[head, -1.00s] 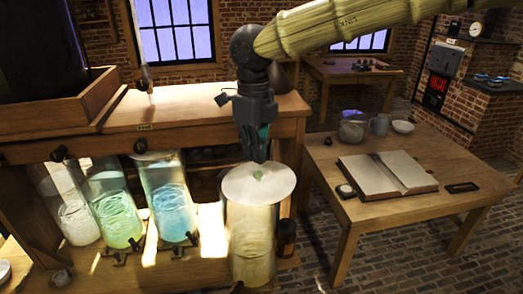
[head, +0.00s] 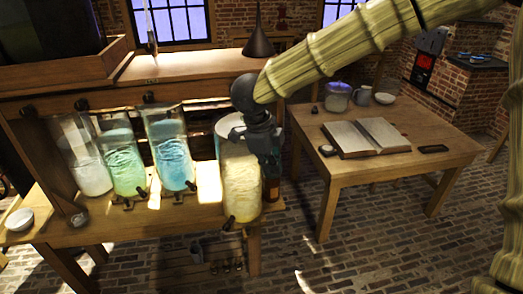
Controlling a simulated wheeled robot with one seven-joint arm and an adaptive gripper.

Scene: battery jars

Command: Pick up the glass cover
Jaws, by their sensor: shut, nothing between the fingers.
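The glass cover (head: 224,126) shows as a pale curved edge at the top of the rightmost jar, which holds yellowish liquid (head: 240,190). Most of the cover is hidden behind my gripper and wrist, so I cannot tell exactly how it sits. My gripper (head: 270,172) points down at the right side of this jar, in front of its upper part and just above a small dark bottle (head: 272,188). Its fingers look closed and empty. I cannot tell whether they touch the jar or the bottle.
Three more jars, with white (head: 92,178), green (head: 125,170) and blue (head: 173,165) contents, stand to the left on the bench. A wooden table (head: 400,172) at right bears an open book (head: 366,137), a glass jar (head: 337,98) and cups. Brick floor lies between.

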